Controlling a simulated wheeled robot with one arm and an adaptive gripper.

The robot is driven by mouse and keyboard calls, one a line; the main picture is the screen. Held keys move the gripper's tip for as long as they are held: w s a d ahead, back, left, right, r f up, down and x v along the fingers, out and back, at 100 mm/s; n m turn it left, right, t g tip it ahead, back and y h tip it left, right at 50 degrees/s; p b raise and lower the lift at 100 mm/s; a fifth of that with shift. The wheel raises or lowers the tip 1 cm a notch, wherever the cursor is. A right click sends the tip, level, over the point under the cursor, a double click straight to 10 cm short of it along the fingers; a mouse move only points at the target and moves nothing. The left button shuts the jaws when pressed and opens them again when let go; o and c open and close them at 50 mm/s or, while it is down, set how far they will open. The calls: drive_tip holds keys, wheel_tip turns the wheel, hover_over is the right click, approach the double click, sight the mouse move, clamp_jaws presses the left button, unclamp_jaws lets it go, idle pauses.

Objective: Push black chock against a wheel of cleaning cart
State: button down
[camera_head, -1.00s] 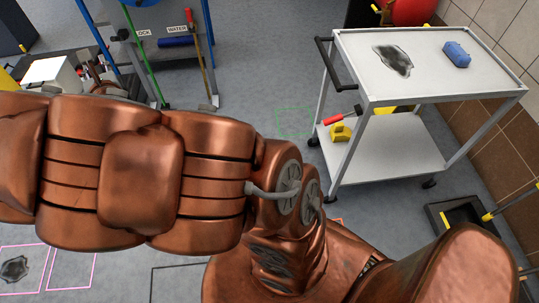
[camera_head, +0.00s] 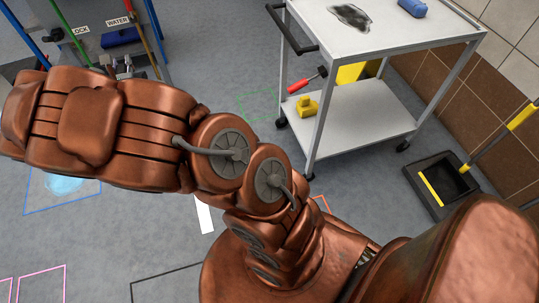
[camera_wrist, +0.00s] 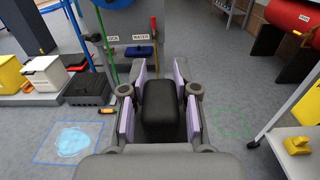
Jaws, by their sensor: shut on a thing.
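The black chock (camera_wrist: 163,105) is between the lilac pads of my gripper (camera_wrist: 162,95) in the wrist view, and my gripper is shut on it. In the head view my gripper (camera_head: 122,70) shows small at the upper left, beyond my copper arm; the chock is hard to make out there. The white cleaning cart (camera_head: 360,105) stands right of centre in the head view. Its left wheel (camera_head: 281,123) and right rear wheel (camera_head: 403,146) show. The gripper is left of the cart and apart from it. In the wrist view, part of the cart (camera_wrist: 295,150) shows at right.
A green outlined square (camera_head: 258,104) lies on the floor left of the cart. A yellow block (camera_head: 307,106) and a red-handled tool (camera_head: 305,82) are on its lower shelf. A black dustpan (camera_head: 440,185) lies at right. A blue-framed puddle (camera_wrist: 75,142) is at left.

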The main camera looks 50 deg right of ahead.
drive_tip(key=s+d+f+m+g+h+b, duration=0.35)
drive_tip(key=d+f+b, duration=0.35)
drive_tip(key=f, duration=0.5)
drive_tip(key=s+d+f+m+g+h+b, duration=0.25)
drive_tip(key=d+f+g+b, duration=0.2)
drive_tip(key=d+f, duration=0.55)
drive_tip(key=s+d+f+m+g+h+b, duration=0.25)
drive_tip(key=d+f+b, duration=0.35)
drive_tip(key=f, duration=0.9)
drive_tip(key=s+d+f+m+g+y+b, duration=0.1)
drive_tip(key=s+d+f+m+g+b, duration=0.3)
drive_tip(key=s+f, duration=0.5)
drive_tip(key=s+d+f+m+g+y+b, duration=0.1)
drive_tip(key=s+d+f+m+g+b, duration=0.15)
drive_tip(key=s+f+g+b, duration=0.5)
drive_tip(key=s+d+f+m+g+y+b, duration=0.1)
drive_tip(key=s+d+f+m+g+b, duration=0.25)
drive_tip(key=s+f, duration=0.75)
wheel_tip(320, 180, down, 12)
drive_tip(key=w+b, duration=0.1)
drive_tip(key=b, duration=0.3)
drive_tip(key=shift+w+d, duration=0.25)
drive_tip(key=shift+d, duration=0.05)
drive_tip(key=shift+t, duration=0.25)
drive_tip(key=shift+f+p+x, duration=0.15)
drive_tip(key=shift+p+x, duration=0.25)
drive_tip(key=shift+x, duration=0.75)
drive_tip(key=shift+f+p+x, duration=0.15)
drive_tip(key=shift+p+x, duration=0.2)
drive_tip(key=shift+x, duration=0.75)
